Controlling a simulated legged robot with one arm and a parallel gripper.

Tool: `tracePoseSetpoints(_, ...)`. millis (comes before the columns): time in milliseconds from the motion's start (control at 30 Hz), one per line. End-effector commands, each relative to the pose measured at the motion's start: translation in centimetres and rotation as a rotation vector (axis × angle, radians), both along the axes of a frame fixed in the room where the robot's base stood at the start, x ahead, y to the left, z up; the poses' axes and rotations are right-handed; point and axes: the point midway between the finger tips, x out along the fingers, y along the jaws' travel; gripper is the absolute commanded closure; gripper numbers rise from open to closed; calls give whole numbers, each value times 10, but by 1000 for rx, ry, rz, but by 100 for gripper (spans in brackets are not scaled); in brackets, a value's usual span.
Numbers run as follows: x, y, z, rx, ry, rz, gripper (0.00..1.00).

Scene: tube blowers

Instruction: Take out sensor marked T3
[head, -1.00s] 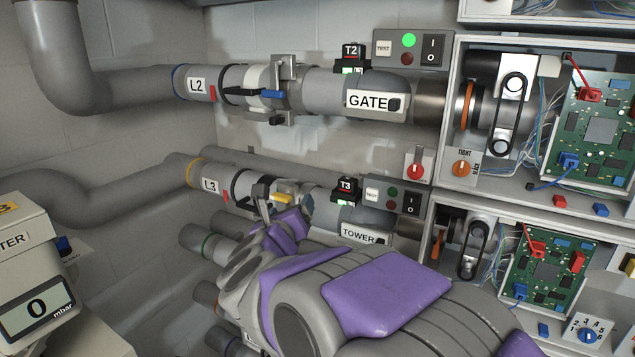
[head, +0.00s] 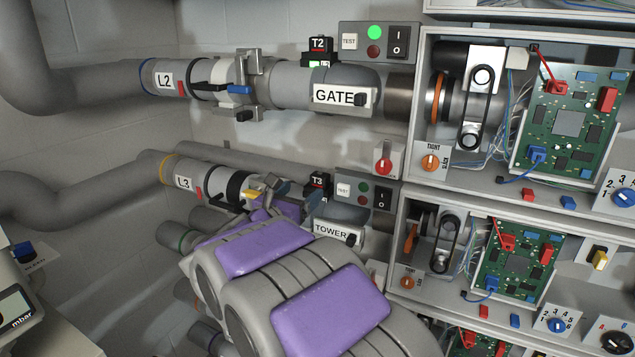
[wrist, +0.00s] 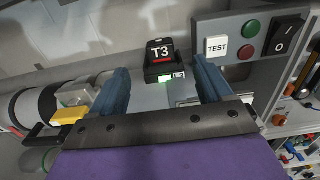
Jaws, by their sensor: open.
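The sensor marked T3 (head: 318,181) is a small black block with a red stripe, seated on the L3/TOWER pipe in the head view. In the wrist view the T3 sensor (wrist: 162,52) stands upright just beyond my fingertips, with a lit green display at its base. My gripper (wrist: 160,70) is open and empty; its two blue fingers point toward the sensor, one to each side, and appear apart from it. In the head view my arm hides most of the gripper, and the fingers are hard to make out near the yellow-handled clamp.
A box with a TEST button (wrist: 217,47) and a black switch is close right of the sensor. A yellow-handled clamp (wrist: 68,116) is at the left on the pipe. A similar T2 sensor (head: 318,46) sits on the upper GATE pipe. Open circuit-board cabinets (head: 575,120) stand at the right.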

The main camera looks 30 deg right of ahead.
Motion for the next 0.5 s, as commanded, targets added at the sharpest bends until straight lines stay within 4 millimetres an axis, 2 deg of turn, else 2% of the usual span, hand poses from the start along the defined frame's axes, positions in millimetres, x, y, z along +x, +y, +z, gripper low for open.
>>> tracePoseSetpoints(33, 5, -8, 0, -1, 0, -5, 21)
tracePoseSetpoints(200, 19, -18, 1, -5, -1, -1, 21)
tracePoseSetpoints(500, 29, -30, 1, -6, -1, -1, 21)
